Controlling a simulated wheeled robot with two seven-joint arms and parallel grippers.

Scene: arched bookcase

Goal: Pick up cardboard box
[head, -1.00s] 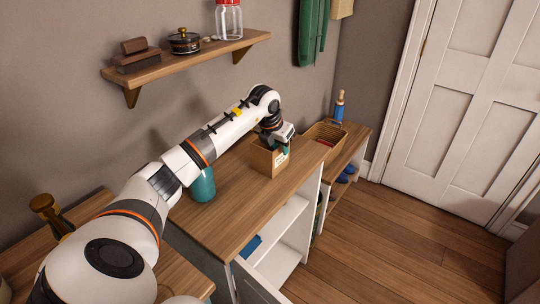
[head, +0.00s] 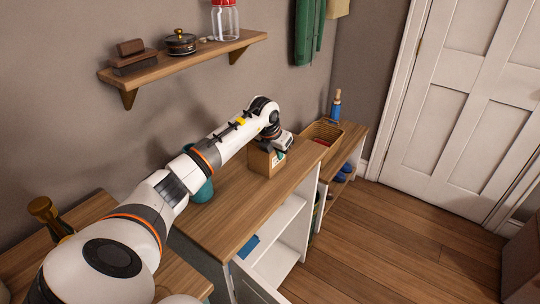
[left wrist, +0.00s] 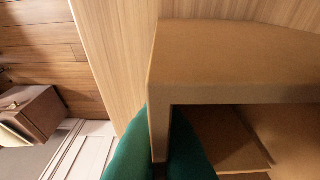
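The open-topped cardboard box (head: 262,163) stands on the wooden top of the cabinet (head: 235,205), near the wall. My left gripper (head: 280,155) reaches down at the box's upper edge from the end of the white arm. In the left wrist view, the box (left wrist: 230,65) fills the right side. Its wall edge runs between the two green fingers of my left gripper (left wrist: 160,140), one on each side and close against it. The gripper looks shut on this wall. The fingertips are partly hidden by the box. My right gripper is not in view.
A teal vase (head: 201,188) stands behind my arm on the cabinet. A wicker basket (head: 323,134) and a blue bottle (head: 336,105) stand past the box. A wall shelf (head: 190,60) with a jar (head: 225,22) hangs above. The cabinet top in front of the box is clear.

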